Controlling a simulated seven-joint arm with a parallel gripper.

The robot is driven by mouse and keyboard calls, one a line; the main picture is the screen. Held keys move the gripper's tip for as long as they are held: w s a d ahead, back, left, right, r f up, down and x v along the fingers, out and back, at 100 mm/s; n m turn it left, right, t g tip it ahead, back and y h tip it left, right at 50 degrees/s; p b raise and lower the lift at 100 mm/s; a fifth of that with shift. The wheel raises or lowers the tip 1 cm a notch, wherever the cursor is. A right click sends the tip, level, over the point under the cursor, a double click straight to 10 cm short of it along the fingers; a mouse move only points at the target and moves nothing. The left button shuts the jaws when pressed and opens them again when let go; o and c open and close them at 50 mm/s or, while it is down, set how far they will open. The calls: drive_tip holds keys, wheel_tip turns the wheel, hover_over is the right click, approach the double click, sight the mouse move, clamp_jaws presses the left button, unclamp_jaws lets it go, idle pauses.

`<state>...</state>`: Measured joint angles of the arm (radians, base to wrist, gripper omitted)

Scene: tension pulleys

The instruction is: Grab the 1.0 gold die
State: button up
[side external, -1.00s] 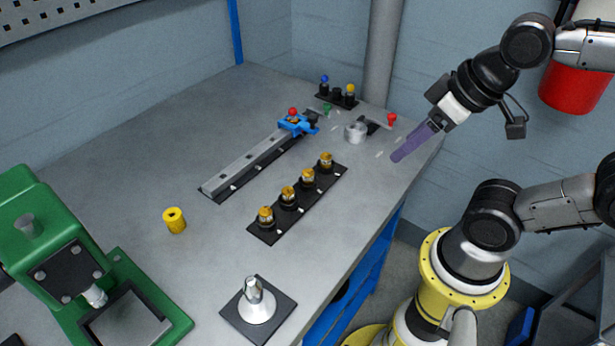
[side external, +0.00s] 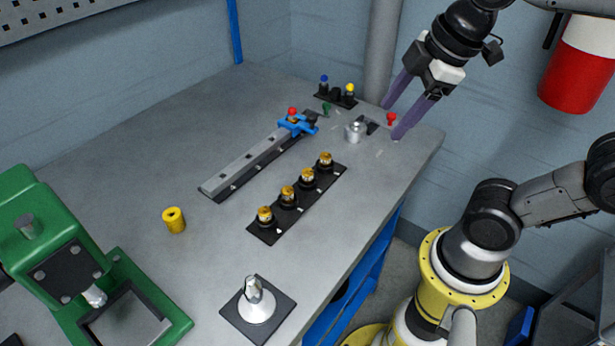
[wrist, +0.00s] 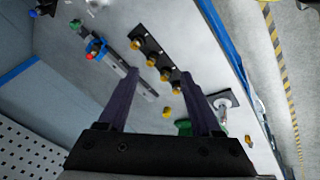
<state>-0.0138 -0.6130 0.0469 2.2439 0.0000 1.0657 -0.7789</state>
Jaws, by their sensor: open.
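Several gold dies stand in a row on a black strip. In the side external view they are the nearest die (side external: 265,215), two middle dies (side external: 288,194) (side external: 307,177) and the farthest die (side external: 325,160). Their size labels are too small to read, so I cannot tell which is the 1.0 die. The row also shows in the wrist view, with one gold die (wrist: 152,61) near its upper end. My gripper (side external: 390,122) has two long purple fingers, spread apart and empty. It is above the far right end of the table, apart from the dies.
A grey rail with a blue clamp (side external: 297,125) lies left of the dies. A metal cylinder with a red-knobbed lever (side external: 391,119) is near my fingers.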

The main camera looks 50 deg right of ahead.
drive_tip(key=w+r+n+g, duration=0.1)
drive_tip(key=w+n+g, duration=0.1)
drive_tip(key=w+n, duration=0.35)
drive_tip(key=n+g, duration=0.2)
drive_tip(key=n, duration=0.2)
approach(307, 171)
wheel_tip(307, 171, down, 3)
drive_tip(key=shift+w+a+r+m+g, duration=0.1)
drive_tip(key=shift+w+m+g, duration=0.05)
drive_tip(key=shift+m+g, duration=0.15)
drive_tip(key=shift+f, duration=2.95)
clamp_jaws()
